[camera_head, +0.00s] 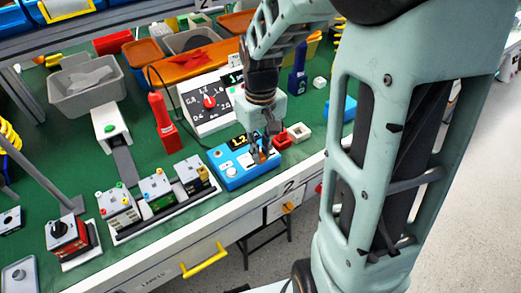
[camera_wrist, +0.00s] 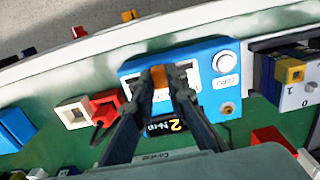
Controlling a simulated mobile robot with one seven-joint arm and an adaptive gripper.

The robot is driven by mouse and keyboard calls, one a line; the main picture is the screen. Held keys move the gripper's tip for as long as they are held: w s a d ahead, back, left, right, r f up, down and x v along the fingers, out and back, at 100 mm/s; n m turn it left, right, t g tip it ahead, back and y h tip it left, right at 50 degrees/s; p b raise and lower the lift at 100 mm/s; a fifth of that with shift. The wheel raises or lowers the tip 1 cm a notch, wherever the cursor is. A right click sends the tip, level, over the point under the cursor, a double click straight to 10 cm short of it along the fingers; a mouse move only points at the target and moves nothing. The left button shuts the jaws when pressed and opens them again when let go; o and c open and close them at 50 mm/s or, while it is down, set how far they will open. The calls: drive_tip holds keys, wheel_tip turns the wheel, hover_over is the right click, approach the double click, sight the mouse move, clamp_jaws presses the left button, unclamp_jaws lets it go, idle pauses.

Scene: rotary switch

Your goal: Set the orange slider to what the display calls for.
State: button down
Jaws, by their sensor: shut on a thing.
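The blue device box (camera_head: 234,180) lies on the green bench near its front edge. Its display (camera_head: 239,141) shows yellow figures that look like 1.2. My gripper (camera_wrist: 160,74) points down over the right end of the box and is shut on the slider. The slider's scale is hidden or too small to read.
A red block (camera_wrist: 106,106) and a whitish square block (camera_wrist: 73,112) lie close by. A white dial panel (camera_head: 209,103) and a red upright tool (camera_head: 163,124) stand behind the box.

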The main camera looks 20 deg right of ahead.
sight(273, 154)
drive_tip(key=shift+w+d+p, duration=0.15)
drive_tip(key=shift+w+d, duration=0.05)
drive_tip(key=shift+d, duration=0.45)
drive_tip(key=shift+w+d+p, duration=0.1)
drive_tip(key=shift+w+d, duration=0.15)
drive_tip(key=shift+d, duration=0.35)
drive_tip(key=shift+w+d+p, duration=0.15)
drive_tip(key=shift+w+d, duration=0.05)
drive_tip(key=shift+d, duration=0.45)
drive_tip(key=shift+r, duration=0.1)
drive_tip(key=c, duration=1.9)
unclamp_jaws()
drive_tip(key=shift+d, duration=0.1)
drive_tip(key=shift+c, duration=0.2)
wheel_tip(273, 154, up, 12)
